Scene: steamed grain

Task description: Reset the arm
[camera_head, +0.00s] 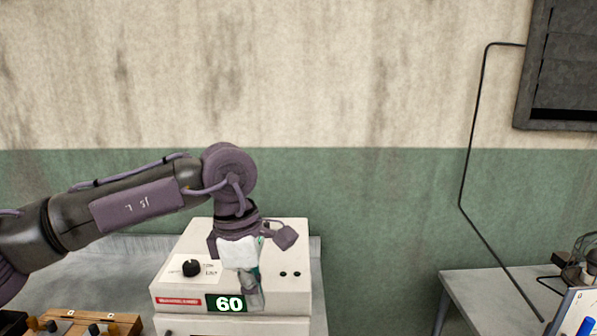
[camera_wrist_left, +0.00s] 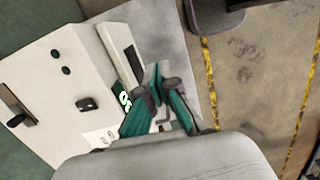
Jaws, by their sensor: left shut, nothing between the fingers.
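My left arm comes in from the left in the head view and bends down at the wrist. My left gripper (camera_head: 254,295) hangs in front of the white machine (camera_head: 285,262), close to its front edge; I cannot tell if it touches. In the left wrist view the teal fingers of this gripper (camera_wrist_left: 158,90) are shut with nothing between them, and they partly cover the machine's green display. In the head view the display (camera_head: 226,303) reads 60. A black knob (camera_head: 192,267) sits on the machine's top panel. My right gripper is not in view.
The machine stands on a grey table (camera_head: 125,262) against the wall. A wooden rack (camera_head: 85,322) with small items is at the lower left. A second table (camera_head: 478,288) stands at the right, with a gap between the tables. A black cable (camera_head: 462,190) runs down the wall.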

